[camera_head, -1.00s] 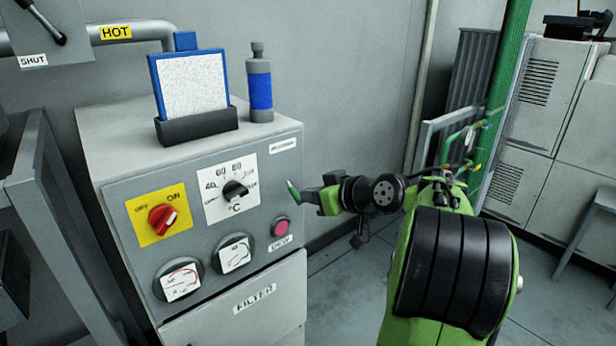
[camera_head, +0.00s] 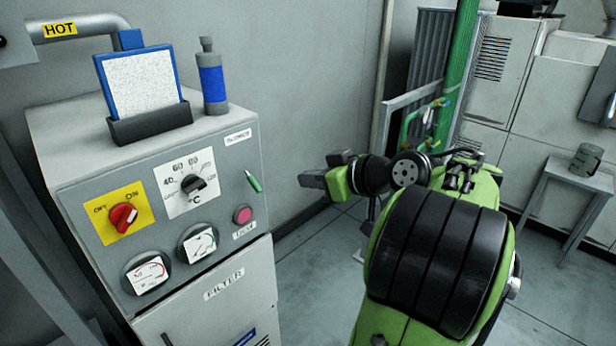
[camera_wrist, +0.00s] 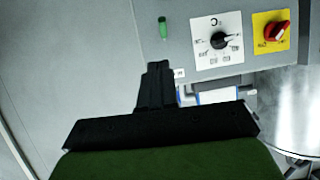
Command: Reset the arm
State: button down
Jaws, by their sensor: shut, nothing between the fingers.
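My gripper (camera_head: 322,181) is in the head view to the right of the grey cabinet (camera_head: 245,157), apart from its front face. In the wrist view my gripper's dark fingers (camera_wrist: 156,85) are together, with nothing between them. The cabinet's panel carries a red rotary switch (camera_head: 124,216) on a yellow plate, a black temperature dial (camera_head: 194,184), a small green lever (camera_head: 254,182) and a pink button (camera_head: 242,214). The green lever also shows in the wrist view (camera_wrist: 163,28).
A blue-framed white filter panel (camera_head: 139,84) in a dark holder and a blue-grey bottle (camera_head: 212,82) stand on the cabinet. Two gauges sit low on the panel. A green pipe (camera_head: 459,65) and a small table (camera_head: 568,180) are to the right. Open floor lies between.

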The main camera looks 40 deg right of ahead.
dwell(0.3)
jog(key=s+a+g+p, duration=0.2)
jog(key=a+g+p, duration=0.3)
jog(key=a, duration=1.6)
jog(key=s+a+f+g+h+p, duration=0.1)
jog(key=s+a+f+g+p, duration=0.1)
jog(key=s, duration=1)
jog(key=shift+s+a+f+m, duration=0.25)
jog(key=shift+a+f+m, duration=0.15)
jog(key=shift+a+f, duration=0.25)
jog(key=shift+d+f, duration=0.1)
jog(key=shift+d, duration=0.05)
